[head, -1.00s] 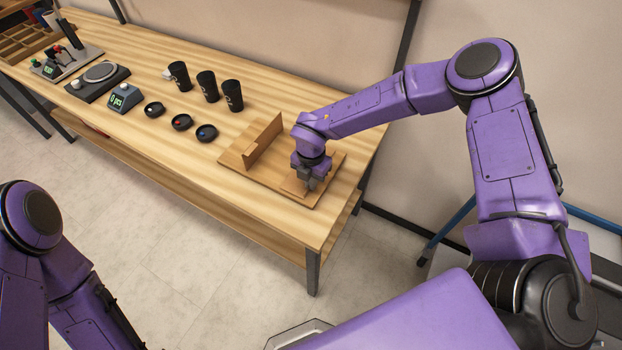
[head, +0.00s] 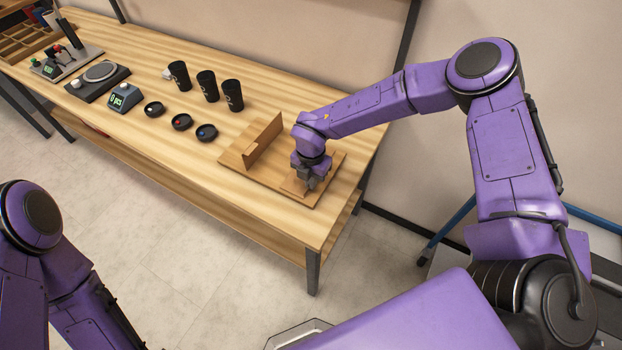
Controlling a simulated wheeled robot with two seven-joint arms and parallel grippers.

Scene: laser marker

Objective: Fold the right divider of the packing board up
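The packing board (head: 238,158) lies flat near the right end of the wooden table. One divider (head: 263,140) stands upright on its left part. The right divider (head: 296,186) appears to lie flat on the board's right part. My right gripper (head: 308,184) points down at this flat divider, at or just above it. The wrist hides part of the board, and the fingertips are too small to tell whether they are apart or hold anything. My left arm shows at the lower left, with its gripper outside the picture.
Several black tumblers (head: 206,86) and round dark lids (head: 181,122) stand left of the board. A small display box (head: 124,97), a scale (head: 98,80) and the marker machine (head: 68,55) are further left. The table's front strip is clear.

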